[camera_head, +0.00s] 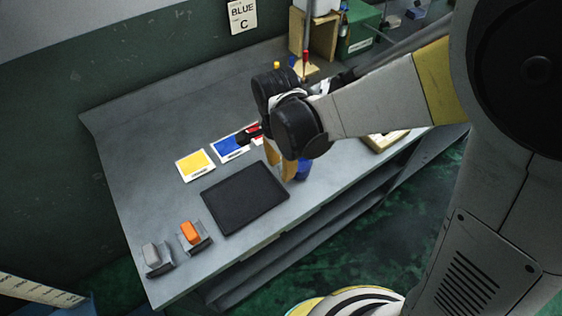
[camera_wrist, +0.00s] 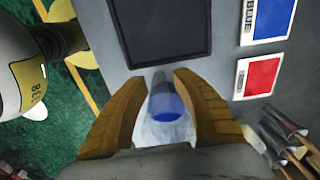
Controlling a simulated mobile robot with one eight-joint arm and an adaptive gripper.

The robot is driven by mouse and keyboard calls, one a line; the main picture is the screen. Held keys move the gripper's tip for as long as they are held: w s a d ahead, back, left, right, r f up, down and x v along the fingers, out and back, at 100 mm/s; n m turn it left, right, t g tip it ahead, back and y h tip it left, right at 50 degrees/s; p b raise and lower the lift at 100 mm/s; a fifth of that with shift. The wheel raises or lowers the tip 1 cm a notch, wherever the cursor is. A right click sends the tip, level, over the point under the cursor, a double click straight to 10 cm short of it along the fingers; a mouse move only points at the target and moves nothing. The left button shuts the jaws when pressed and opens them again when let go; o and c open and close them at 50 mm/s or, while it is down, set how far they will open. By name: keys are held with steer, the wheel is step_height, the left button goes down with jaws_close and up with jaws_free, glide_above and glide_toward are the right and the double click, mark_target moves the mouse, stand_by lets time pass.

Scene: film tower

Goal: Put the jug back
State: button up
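A clear jug with blue in it (camera_wrist: 165,107) is between the two tan fingers of my gripper (camera_wrist: 162,85) in the wrist view. The fingers stand apart with the jug between them; I cannot tell whether both press on it. In the head view, my gripper (camera_head: 280,165) is over the bench, at the right end of the black mat (camera_head: 245,198). A blue part of the jug (camera_head: 303,170) shows beside the fingers, and the arm hides the rest. I cannot tell whether the jug touches the bench.
A yellow card (camera_head: 195,165) and a blue card (camera_head: 230,147) lie behind the mat. A red card (camera_wrist: 259,76) shows in the wrist view. Orange (camera_head: 190,232) and grey (camera_head: 151,254) blocks sit in holders at the front left. A wooden stand (camera_head: 318,36) is at the back.

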steer(key=r+p, duration=0.1)
steer(key=r, duration=0.3)
steer(key=r+p, duration=0.2)
steer(key=r, duration=0.3)
steer(key=shift+s+a, duration=0.15)
steer(key=shift+s, duration=0.05)
steer(key=shift+r, duration=0.45)
steer(key=shift+d+r, duration=0.25)
steer(key=shift+r, duration=0.05)
steer(key=s+d+r+n+t, duration=0.3)
steer(key=d+r+n, duration=0.1)
steer(key=d, duration=0.5)
steer(key=s+d+r+n+t, duration=0.4)
steer(key=d+n, duration=0.3)
steer(key=d, duration=0.2)
steer(key=shift+d, duration=0.15)
